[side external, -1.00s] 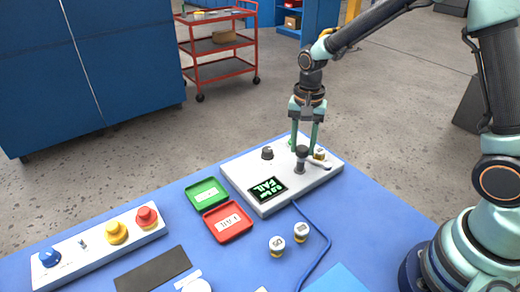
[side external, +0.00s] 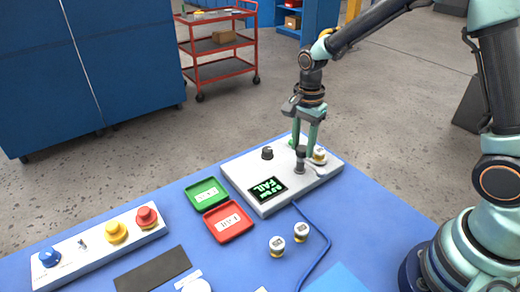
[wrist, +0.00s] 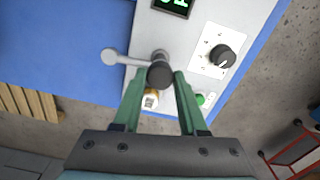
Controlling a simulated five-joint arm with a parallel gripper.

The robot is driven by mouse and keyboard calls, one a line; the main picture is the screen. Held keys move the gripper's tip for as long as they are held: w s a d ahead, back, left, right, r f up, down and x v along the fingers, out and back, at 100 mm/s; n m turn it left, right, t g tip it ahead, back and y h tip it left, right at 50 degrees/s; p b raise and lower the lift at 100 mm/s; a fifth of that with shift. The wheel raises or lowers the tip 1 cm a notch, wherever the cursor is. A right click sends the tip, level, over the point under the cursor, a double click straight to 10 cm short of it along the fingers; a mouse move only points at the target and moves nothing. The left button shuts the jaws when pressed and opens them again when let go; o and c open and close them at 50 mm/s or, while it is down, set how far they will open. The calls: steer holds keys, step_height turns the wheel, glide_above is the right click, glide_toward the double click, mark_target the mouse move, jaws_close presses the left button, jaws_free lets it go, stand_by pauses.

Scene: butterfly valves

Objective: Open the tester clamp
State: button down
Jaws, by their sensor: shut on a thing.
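The tester (side external: 255,195) is a light grey box; its dark screen (side external: 267,188) shows FAIL in green. The clamp (side external: 300,165) stands on it as a dark upright post with a pale lever. In the wrist view the clamp's dark round top (wrist: 160,75) sits between my fingertips, and its grey lever (wrist: 130,57) points left, ending in a ball. My gripper (side external: 306,148) points down and is shut on the clamp's top; it also shows in the wrist view (wrist: 158,80). A white and yellow valve (side external: 320,157) sits on the tester beside the clamp, partly hidden by a finger in the wrist view.
A black dial (side external: 267,153) and a green button (wrist: 200,99) are on the tester. A green tray (side external: 193,200) and red tray (side external: 215,233) lie to its left. Two loose valves (side external: 277,246) (side external: 301,232) stand in front, near a blue cable (side external: 325,250).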

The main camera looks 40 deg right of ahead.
mark_target(304, 149)
steer(key=shift+r, duration=0.1)
steer(key=shift+c, duration=2.2)
jaws_free()
step_height(304, 149, up, 12)
steer(key=s+r+n+t, duration=0.2)
steer(key=s+n, duration=0.4)
steer(key=n, duration=0.2)
steer(key=s+d+r+n+t, duration=0.1)
steer(key=s+r+n+t, duration=0.1)
steer(key=s+n, duration=0.4)
steer(key=shift+s+d+n+t, duration=0.25)
steer(key=shift+n+t, duration=0.55)
steer(key=shift+n, duration=0.2)
